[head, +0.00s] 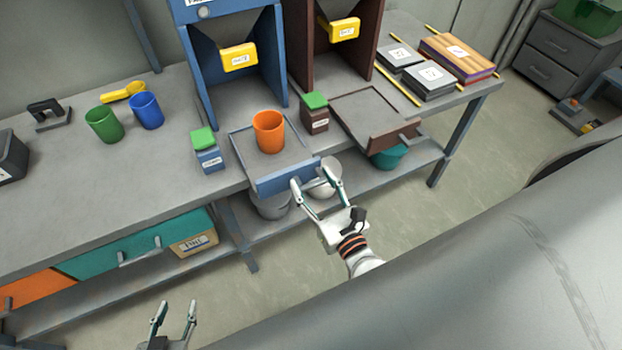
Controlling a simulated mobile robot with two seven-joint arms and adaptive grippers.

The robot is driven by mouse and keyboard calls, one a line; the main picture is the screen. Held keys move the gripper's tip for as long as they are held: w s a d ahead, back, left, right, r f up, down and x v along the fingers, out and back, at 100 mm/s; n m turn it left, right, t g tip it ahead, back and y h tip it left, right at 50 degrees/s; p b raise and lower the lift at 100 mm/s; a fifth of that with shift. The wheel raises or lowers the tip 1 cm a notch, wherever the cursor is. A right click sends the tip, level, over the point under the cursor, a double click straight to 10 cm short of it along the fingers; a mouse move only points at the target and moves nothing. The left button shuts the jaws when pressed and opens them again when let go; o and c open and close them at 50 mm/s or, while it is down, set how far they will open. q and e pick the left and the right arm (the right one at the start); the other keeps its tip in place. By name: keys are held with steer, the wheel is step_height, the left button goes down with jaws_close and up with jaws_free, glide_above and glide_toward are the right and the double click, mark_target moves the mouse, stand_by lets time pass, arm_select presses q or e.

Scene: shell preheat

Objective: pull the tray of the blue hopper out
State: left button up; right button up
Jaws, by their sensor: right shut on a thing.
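The blue hopper (204,88) stands on the bench with a yellow label block (239,57) on its front. Its tray (262,184) has a grey floor and a blue front, and it sticks out from the hopper to the bench's front edge. An orange cup (269,132) stands upright on the tray. My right gripper (315,181) is at the right part of the tray's front and is shut on it; the exact grip is partly hidden. My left gripper (177,308) is open and empty, low in the picture, away from the bench.
A brown hopper (328,60) with its own tray (375,112) stands to the right. Small green-topped blocks (208,155) (315,112) flank the blue hopper's tray. Green (104,125) and blue (146,110) cups stand left. Floor before the bench is clear.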

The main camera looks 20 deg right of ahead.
steer(key=shift+s+f, duration=0.1)
steer(key=shift+s, duration=0.05)
steer(key=o, duration=1.5)
steer(key=shift+o, duration=0.5)
steer(key=shift+s, duration=0.2)
steer(key=shift+w, duration=0.1)
steer(key=s, duration=1.2)
steer(key=shift+d, duration=0.25)
